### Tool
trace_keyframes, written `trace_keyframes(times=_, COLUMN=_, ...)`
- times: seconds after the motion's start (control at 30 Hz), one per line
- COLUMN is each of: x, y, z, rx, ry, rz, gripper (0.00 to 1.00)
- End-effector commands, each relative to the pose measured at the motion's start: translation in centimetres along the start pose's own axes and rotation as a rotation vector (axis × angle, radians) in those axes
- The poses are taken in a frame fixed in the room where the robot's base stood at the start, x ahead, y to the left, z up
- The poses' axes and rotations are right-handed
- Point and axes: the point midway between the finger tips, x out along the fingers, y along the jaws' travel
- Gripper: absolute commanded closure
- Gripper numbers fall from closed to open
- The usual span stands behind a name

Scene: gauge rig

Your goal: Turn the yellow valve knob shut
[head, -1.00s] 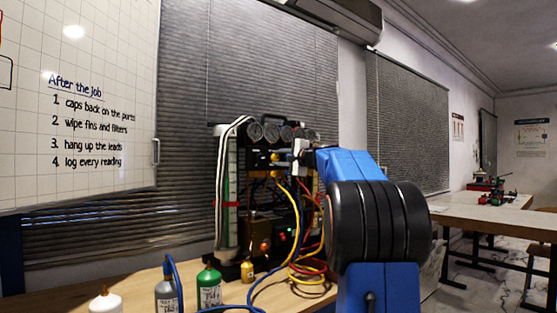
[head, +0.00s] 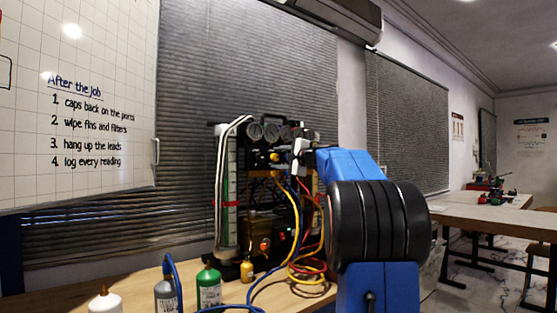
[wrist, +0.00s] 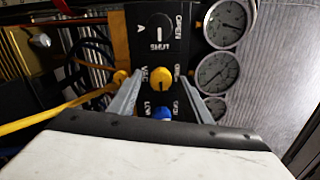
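The yellow valve knob (wrist: 162,78) is in the middle of the wrist view, on a black panel, between a black knob (wrist: 160,32) and a blue knob (wrist: 162,113). A dark line on its face runs up and down in the picture. My gripper (wrist: 162,80) is open, with one grey finger on each side of the yellow knob. Gaps show between the knob and both fingers, and I see no contact. In the head view my gripper (head: 299,152) is small, at the front of the gauge rig (head: 258,190); its fingers are hard to make out there.
Round gauges (wrist: 218,72) stand right of the knobs in the wrist view. A yellow hose (wrist: 40,119) passes on the left, close to the left finger. On the bench (head: 135,285), a green bottle (head: 208,285), a grey bottle (head: 166,292) and a white bottle (head: 105,301) stand before the rig.

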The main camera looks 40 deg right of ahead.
Motion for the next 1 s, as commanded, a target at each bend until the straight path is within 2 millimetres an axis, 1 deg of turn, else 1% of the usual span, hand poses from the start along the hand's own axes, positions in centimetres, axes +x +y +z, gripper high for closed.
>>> trace_keyframes(times=0.13, x=-0.5, y=-0.1, z=0.0, rx=-0.001, ry=0.000, rz=-0.001, gripper=0.55)
trace_keyframes(times=0.27, x=-1.9, y=-0.1, z=0.0, rx=-0.002, ry=0.002, rz=-0.001, gripper=0.55)
trace_keyframes(times=0.8, x=-12.6, y=0.0, z=-0.1, rx=-0.001, ry=0.004, rz=-0.001, gripper=0.55)
trace_keyframes(times=0.9, x=-14.4, y=-0.1, z=-0.1, rx=-0.001, ry=0.003, rz=-0.001, gripper=0.55)
trace_keyframes(times=1.0, x=-15.7, y=0.0, z=-0.1, rx=0.000, ry=0.003, rz=0.000, gripper=0.55)
